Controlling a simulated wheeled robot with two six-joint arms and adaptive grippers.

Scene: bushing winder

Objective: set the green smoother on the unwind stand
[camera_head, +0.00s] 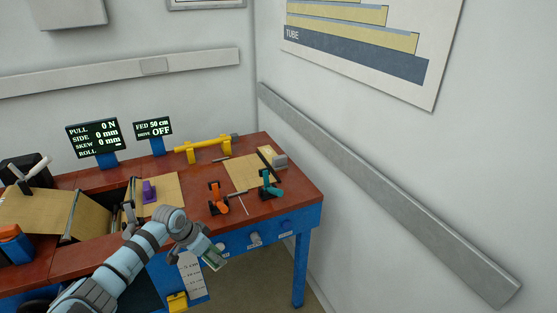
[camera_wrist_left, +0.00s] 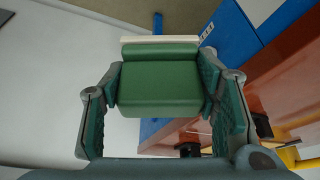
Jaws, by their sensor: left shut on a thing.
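The green smoother (camera_wrist_left: 158,88) sits between the fingers of my left gripper (camera_wrist_left: 163,100) in the left wrist view, with a pale strip along its far edge. In the head view my left gripper (camera_head: 206,251) is in front of the bench's blue front, and a small part of the smoother (camera_head: 216,262) shows past its fingertips. The gripper is shut on the smoother, clear of the bench top. I cannot tell for sure which fixture is the unwind stand; a dark stand (camera_head: 25,168) is at the far left. My right gripper is not in view.
The red-topped bench (camera_head: 305,192) carries orange (camera_head: 218,198) and teal (camera_head: 270,185) tools, a purple piece (camera_head: 149,190), and a yellow bar on supports (camera_head: 205,147). Two displays (camera_head: 93,137) stand at the back. A wall is at the right. A yellow box (camera_head: 177,302) is below.

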